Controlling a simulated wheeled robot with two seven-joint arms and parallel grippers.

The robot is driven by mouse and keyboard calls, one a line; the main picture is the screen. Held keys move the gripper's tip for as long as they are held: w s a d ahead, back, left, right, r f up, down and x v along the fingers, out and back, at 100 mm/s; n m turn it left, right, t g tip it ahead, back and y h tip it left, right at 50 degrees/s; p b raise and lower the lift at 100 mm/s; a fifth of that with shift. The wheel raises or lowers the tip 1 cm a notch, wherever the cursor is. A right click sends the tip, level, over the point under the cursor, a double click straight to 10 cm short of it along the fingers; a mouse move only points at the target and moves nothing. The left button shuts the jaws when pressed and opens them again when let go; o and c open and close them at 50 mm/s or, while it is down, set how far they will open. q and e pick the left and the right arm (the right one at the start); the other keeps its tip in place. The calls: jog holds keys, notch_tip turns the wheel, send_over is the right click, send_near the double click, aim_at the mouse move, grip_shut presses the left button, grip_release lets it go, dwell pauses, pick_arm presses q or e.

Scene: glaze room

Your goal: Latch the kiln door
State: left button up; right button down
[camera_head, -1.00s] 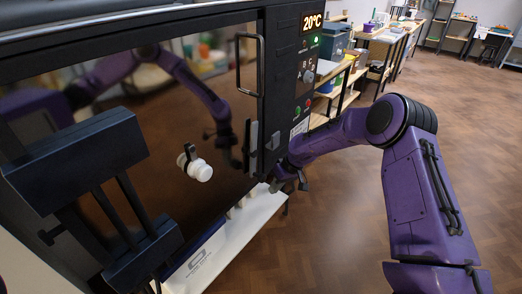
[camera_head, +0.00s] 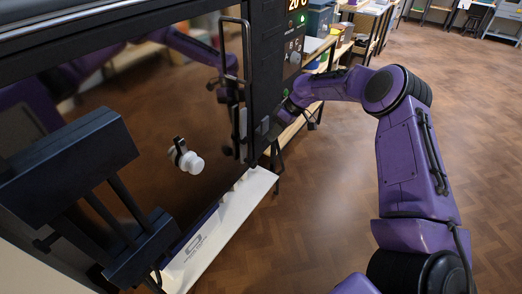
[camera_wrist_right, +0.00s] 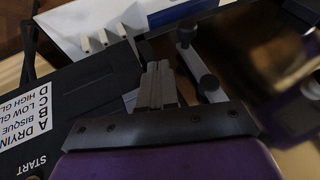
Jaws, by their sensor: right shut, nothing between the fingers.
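The kiln door (camera_head: 130,130) has a dark, glossy front and looks closed against the frame. A long bar handle (camera_head: 222,50) runs along its right edge. The grey latch lever (camera_head: 241,124) sits below the handle, at the seam with the control panel; it also shows in the wrist view (camera_wrist_right: 195,62) with round dark ends. My right gripper (camera_head: 268,138) is beside the latch, close to the panel. In the wrist view its fingers (camera_wrist_right: 160,82) are shut and empty, just left of the lever. I cannot tell whether they touch. My left gripper is not in view.
The control panel (camera_head: 289,50) with display and knobs stands right of the door. A white plug (camera_head: 190,162) sticks out of the door, and a white ledge (camera_head: 225,225) lies below. Dark bracket-like blocks (camera_head: 70,150) are at left. Shelving stands behind; the floor at right is clear.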

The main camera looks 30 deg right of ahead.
pick_arm(q)
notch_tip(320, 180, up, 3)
jog(key=p, duration=0.2)
jog(key=shift+p, duration=0.4)
pick_arm(e)
jog(key=a+f, duration=0.5)
jog(key=shift+s+a+f, duration=0.15)
jog(key=shift+a+f, duration=0.1)
jog(key=shift+a, duration=0.1)
jog(key=shift+d, duration=0.1)
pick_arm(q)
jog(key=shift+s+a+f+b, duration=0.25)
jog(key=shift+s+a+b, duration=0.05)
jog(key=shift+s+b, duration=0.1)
pick_arm(e)
jog(key=shift+a+y, duration=0.2)
jog(key=shift+y, duration=0.1)
